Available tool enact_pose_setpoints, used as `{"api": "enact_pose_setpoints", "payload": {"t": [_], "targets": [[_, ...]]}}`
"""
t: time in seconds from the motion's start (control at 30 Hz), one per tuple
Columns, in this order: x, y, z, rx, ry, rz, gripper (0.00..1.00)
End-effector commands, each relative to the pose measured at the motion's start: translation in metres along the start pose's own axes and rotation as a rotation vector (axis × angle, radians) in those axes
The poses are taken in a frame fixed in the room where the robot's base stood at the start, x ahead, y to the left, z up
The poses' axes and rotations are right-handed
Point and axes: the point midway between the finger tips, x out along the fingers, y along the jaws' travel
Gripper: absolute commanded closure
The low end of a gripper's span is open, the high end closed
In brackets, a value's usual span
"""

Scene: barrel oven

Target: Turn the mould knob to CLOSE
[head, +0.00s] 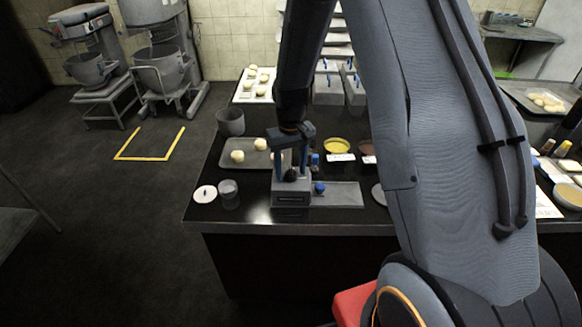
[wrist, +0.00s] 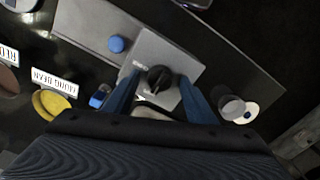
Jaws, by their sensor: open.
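The mould knob is a dark round knob (wrist: 158,77) on top of a small grey box (wrist: 172,52). In the head view the knob (head: 290,175) shows between my fingers, with the grey box (head: 291,196) below it. My gripper (head: 290,170) points down over the box with its blue fingers apart. In the wrist view my gripper (wrist: 160,82) has one finger on each side of the knob, with gaps visible. The small white lettering beside the knob is too small to read, and the knob's setting cannot be told.
A blue button (wrist: 117,44) on a grey plate (head: 340,195) sits beside the box. A tray with dough balls (head: 238,156), a yellow bowl (head: 337,146), a grey cup (head: 228,188) and a white lid (head: 205,194) stand close around on the dark counter.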

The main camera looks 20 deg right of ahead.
Motion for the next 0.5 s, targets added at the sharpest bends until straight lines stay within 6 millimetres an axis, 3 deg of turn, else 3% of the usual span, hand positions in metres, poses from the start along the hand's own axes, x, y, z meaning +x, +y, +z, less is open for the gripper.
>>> {"api": "enact_pose_setpoints", "payload": {"t": [0.3, 0.5], "targets": [[0.0026, 0.0000, 0.0000, 0.000, 0.000, 0.000, 0.49], [0.0024, 0.0000, 0.0000, 0.000, 0.000, 0.000, 0.81]]}}
